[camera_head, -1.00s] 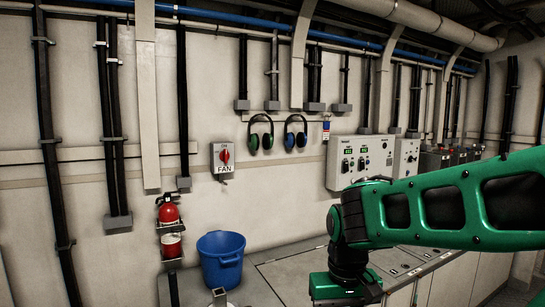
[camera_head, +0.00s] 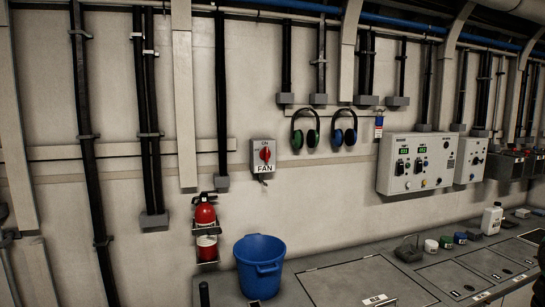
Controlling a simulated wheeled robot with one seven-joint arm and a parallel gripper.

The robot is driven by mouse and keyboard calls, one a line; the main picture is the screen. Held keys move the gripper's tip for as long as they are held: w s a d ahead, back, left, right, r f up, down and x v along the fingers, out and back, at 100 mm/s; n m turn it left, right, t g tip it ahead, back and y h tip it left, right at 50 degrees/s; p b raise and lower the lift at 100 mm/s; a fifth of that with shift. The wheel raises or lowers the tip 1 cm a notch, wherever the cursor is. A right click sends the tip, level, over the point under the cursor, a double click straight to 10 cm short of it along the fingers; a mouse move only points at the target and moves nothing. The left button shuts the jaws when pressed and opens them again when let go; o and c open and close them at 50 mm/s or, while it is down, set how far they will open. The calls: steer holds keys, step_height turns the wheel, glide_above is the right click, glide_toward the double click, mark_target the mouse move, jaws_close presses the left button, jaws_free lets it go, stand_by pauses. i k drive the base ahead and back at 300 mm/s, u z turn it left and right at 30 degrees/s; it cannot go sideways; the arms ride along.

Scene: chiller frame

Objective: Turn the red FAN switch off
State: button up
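The red FAN switch (camera_head: 265,154) is a red rotary knob on a small light grey box on the wall, left of centre. A white label reading FAN (camera_head: 265,169) is on the box's lower part. Nothing covers the switch. My gripper is not in view.
Below the switch are a red fire extinguisher (camera_head: 205,213) on a wall bracket and a blue bucket (camera_head: 260,262) on the grey ledge. Ear defenders (camera_head: 306,131) hang to the right. A grey control panel (camera_head: 417,163) is further right. The wall around the switch is clear.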

mark_target(265, 154)
steer(key=z, duration=0.1)
steer(key=i, duration=1)
steer(key=u, duration=0.1)
